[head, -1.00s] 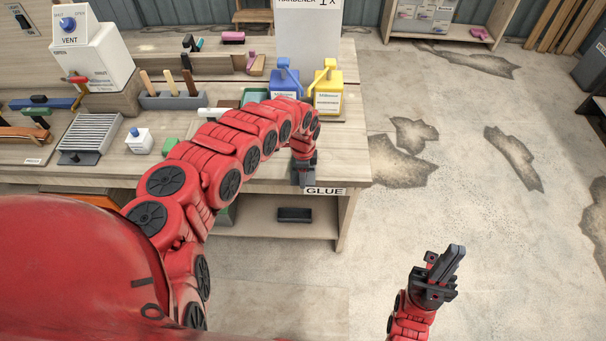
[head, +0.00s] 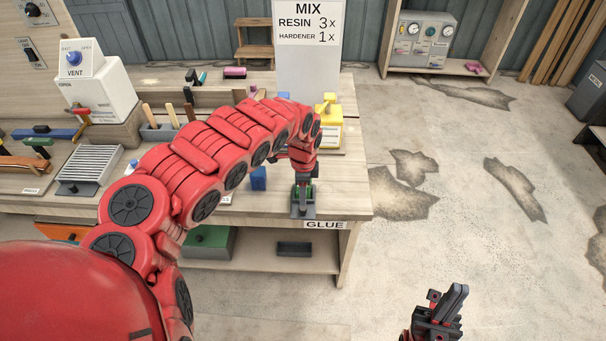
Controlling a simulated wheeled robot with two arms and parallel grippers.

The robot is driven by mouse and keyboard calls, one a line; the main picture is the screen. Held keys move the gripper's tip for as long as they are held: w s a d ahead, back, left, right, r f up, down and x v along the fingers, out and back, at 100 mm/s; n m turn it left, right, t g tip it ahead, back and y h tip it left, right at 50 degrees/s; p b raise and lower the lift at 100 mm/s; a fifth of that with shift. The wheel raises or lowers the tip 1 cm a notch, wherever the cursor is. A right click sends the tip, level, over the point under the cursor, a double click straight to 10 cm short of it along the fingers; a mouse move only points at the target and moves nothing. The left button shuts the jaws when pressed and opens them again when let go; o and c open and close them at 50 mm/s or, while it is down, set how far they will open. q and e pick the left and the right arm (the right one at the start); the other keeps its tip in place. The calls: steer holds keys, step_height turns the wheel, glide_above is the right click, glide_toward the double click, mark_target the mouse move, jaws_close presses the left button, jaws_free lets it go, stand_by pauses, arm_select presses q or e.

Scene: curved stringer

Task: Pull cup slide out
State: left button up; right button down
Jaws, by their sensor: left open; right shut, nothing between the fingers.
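The cup slide cannot be singled out with certainty. A small grey plate (head: 297,212) lies at the bench's front edge beside the GLUE label (head: 325,225). A bit of green shows just above it, between or behind my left fingers. My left gripper (head: 303,198) points down right over this plate; it is open, and I cannot tell whether it touches anything. The yellow dispenser (head: 329,133) stands behind my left wrist, and my arm hides most of the blue one. My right gripper (head: 447,308) is shut and empty, over the floor at the lower right.
A blue block (head: 258,178) stands on the bench left of my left gripper. A MIX sign (head: 307,55) stands at the back. A dark tray (head: 294,249) and a green box (head: 209,243) sit on the lower shelf. The floor right of the bench is open.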

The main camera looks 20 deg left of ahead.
arm_select(q)
step_height(320, 180, up, 9)
steer(key=shift+f+b, duration=0.15)
steer(key=shift+b, duration=0.2)
stand_by(0.4)
